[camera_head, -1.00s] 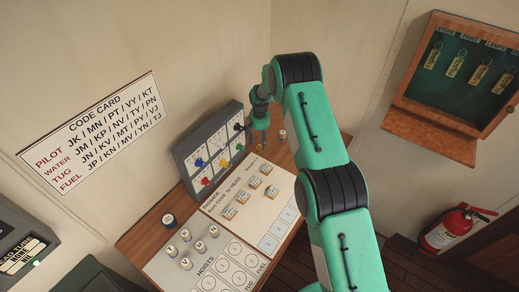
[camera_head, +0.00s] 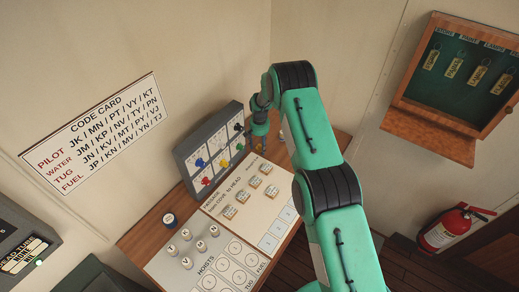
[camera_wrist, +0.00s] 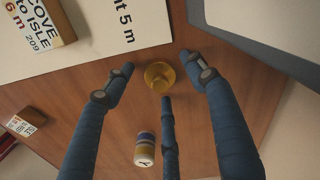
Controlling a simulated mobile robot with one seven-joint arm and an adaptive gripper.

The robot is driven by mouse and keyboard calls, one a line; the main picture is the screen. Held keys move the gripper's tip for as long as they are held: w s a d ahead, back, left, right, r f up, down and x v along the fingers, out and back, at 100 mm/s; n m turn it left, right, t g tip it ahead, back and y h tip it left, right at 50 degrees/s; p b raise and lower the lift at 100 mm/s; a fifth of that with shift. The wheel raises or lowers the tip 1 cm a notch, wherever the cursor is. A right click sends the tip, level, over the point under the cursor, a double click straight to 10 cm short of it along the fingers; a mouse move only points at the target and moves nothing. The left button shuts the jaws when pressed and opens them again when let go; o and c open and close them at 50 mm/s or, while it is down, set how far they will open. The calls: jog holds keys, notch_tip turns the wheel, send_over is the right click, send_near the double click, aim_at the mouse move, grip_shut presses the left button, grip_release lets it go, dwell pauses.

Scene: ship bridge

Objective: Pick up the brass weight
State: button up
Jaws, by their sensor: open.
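The brass weight (camera_wrist: 160,77) is a small round golden piece with a knob, standing on the wooden desk in the wrist view. My gripper (camera_wrist: 158,76) is open above it. Its blue fingers are spread around the weight, two on either side and one below it in the picture, with gaps visible. In the head view my gripper (camera_head: 259,140) is at the desk's far end, beside the grey switch panel. I cannot make out the weight in the head view.
A striped cylinder (camera_wrist: 144,148) stands close to my fingers. A white passage board (camera_wrist: 110,35) and the grey panel (camera_wrist: 275,30) lie near. The panel (camera_head: 208,150) has coloured knobs. Several pegs and blocks stand on the boards. A key cabinet (camera_head: 470,70) hangs at right.

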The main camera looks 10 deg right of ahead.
grip_shut()
jog(key=shift+r, duration=0.1)
notch_tip(320, 180, up, 28)
jog(key=b, duration=0.3)
dwell(0.7)
dwell(0.5)
